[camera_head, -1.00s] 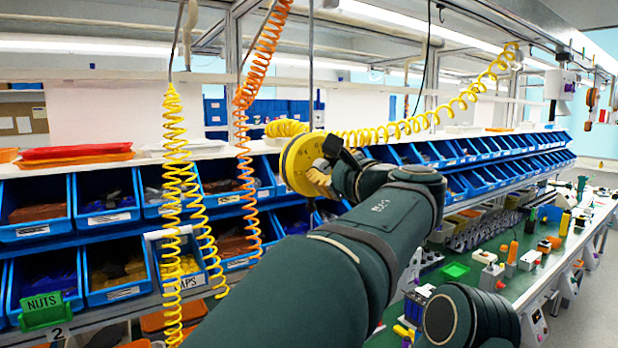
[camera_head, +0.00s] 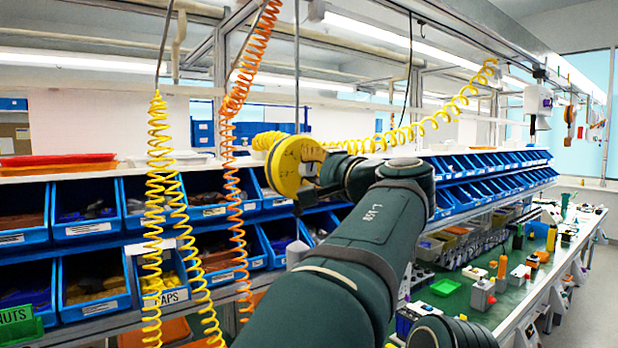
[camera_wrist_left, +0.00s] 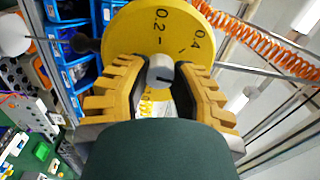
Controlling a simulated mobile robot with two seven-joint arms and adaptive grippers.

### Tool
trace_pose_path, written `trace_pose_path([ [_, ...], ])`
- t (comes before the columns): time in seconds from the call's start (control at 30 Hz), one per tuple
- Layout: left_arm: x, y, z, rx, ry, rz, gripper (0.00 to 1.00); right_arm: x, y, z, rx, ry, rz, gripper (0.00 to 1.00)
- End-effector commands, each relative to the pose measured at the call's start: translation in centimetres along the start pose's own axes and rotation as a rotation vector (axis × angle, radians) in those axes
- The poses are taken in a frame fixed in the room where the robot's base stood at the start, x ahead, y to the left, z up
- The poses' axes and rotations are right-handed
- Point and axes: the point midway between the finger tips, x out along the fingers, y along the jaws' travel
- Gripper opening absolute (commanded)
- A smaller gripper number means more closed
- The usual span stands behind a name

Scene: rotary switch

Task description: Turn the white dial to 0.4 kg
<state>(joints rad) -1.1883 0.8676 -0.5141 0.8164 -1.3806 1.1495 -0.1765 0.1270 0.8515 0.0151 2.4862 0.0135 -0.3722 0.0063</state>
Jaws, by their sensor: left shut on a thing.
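A round yellow scale disc (camera_head: 286,166) hangs ahead of me in the head view. My left gripper (camera_wrist_left: 160,80) is shut on the dial, one yellow ribbed finger on either side. In the head view the left gripper (camera_head: 312,178) is at the disc's face. My wrist hides part of the disc. My right gripper is out of view.
Blue bins (camera_head: 90,285) fill the racks behind and to the left. Coiled yellow (camera_head: 155,215) and orange (camera_head: 232,150) hoses hang left of the disc. A green workbench (camera_head: 455,295) with small parts runs along the right.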

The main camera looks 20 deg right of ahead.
Motion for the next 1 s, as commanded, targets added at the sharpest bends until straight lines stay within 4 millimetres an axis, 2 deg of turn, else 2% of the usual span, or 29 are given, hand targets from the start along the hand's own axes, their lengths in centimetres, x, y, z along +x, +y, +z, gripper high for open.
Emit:
trace_pose_path([
  [0.7,0.0,0.2,-0.1,-0.67,-0.032,0.0,0.0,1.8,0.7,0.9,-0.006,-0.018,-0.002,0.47],
  [1.0,0.1,0.1,-0.1,-0.888,-0.041,-0.001,0.0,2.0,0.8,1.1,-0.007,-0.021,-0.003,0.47],
])
